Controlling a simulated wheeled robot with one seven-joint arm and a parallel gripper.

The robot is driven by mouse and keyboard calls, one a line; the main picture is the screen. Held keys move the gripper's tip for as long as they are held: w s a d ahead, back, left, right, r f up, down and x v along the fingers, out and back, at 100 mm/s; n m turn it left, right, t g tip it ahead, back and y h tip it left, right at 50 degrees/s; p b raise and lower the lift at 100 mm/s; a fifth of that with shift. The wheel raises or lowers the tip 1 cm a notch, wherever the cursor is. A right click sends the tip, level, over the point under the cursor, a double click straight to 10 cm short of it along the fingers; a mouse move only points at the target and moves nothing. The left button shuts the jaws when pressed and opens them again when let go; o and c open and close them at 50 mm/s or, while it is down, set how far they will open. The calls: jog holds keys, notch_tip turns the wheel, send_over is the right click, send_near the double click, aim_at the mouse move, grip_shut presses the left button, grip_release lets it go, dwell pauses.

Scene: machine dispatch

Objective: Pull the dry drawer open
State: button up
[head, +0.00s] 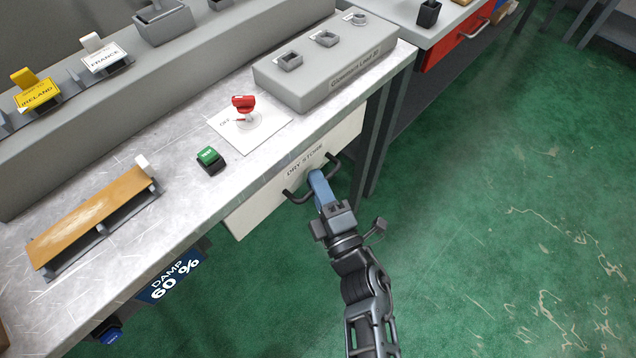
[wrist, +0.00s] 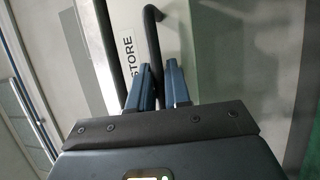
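The dry drawer (head: 262,207) has a pale front lettered "DRY STORE", set under the front edge of the metal bench. Its front looks about flush with the bench, with no clear gap showing. A black bar handle (head: 296,199) stands out from it; the handle (wrist: 151,28) also shows in the wrist view. My gripper (head: 316,176) is at the middle of the handle. In the wrist view, the bar runs down between the two blue fingers (wrist: 159,82), which look closed on it. The fingers partly hide the bar and the lettering.
The bench (head: 190,205) carries a red switch (head: 243,104), a green button (head: 208,158), an orange sloped board (head: 90,215) and a grey block with sockets (head: 330,75). A "DAMP 60 %" display (head: 172,280) hangs below. The green floor (head: 500,210) right of my arm is clear.

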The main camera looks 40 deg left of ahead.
grip_shut()
jog(key=s+d+p, duration=0.1)
jog(key=d, duration=2)
jog(key=shift+s+d, duration=0.15)
jog(key=shift+s, duration=0.2)
jog(key=o, duration=0.5)
grip_release()
jog(key=b+v, duration=0.1)
jog(key=v, duration=0.6)
jog(key=shift+s+d+b, duration=0.2)
jog(key=shift+d+b, duration=0.05)
jog(key=shift+b, duration=0.1)
